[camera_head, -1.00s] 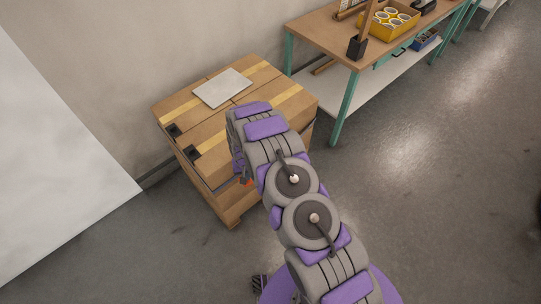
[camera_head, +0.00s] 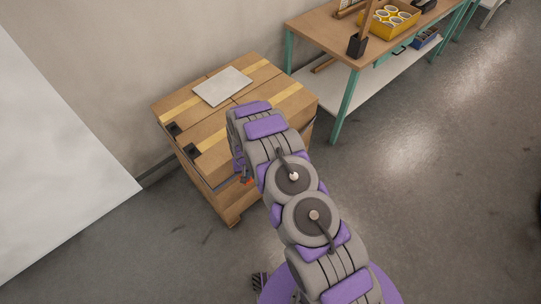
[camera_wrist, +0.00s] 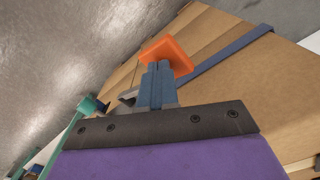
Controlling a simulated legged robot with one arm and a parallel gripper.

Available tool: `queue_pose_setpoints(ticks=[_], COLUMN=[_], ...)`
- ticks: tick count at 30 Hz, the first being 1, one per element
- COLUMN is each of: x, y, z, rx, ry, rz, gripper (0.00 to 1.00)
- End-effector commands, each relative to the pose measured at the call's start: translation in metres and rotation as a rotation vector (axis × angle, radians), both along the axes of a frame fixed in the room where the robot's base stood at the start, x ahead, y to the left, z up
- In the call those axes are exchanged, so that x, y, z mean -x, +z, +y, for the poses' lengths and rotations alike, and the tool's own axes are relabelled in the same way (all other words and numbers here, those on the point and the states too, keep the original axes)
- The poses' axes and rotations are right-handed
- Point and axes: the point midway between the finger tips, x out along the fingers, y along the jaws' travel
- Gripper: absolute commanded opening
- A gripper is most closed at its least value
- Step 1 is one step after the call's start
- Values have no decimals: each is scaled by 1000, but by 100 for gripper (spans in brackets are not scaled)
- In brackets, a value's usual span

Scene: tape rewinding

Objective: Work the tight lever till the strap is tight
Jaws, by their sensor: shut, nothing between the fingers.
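The orange lever (camera_wrist: 167,52) is in the wrist view, just beyond my fingertips; a small orange bit of it (camera_head: 247,181) shows beside my arm in the head view. The dark blue strap (camera_wrist: 228,50) runs along the cardboard side to the right of the lever. My gripper (camera_wrist: 157,68) is shut and empty, its blue fingers together in front of the lever's near side. They overlap the lever in the picture, and I cannot tell whether they touch it. In the head view my arm hides the gripper and most of the lever.
A workbench (camera_head: 330,37) with green legs stands to the right. The grey floor around is open.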

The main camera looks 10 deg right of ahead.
Motion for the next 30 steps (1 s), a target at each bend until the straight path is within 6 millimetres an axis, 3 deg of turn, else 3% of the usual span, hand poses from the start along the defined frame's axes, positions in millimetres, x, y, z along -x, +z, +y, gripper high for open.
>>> queue_pose_setpoints(ticks=[30], x=[-1], y=[-47], z=[-1], rx=[0], ry=[-1], rz=[-1], gripper=[0])
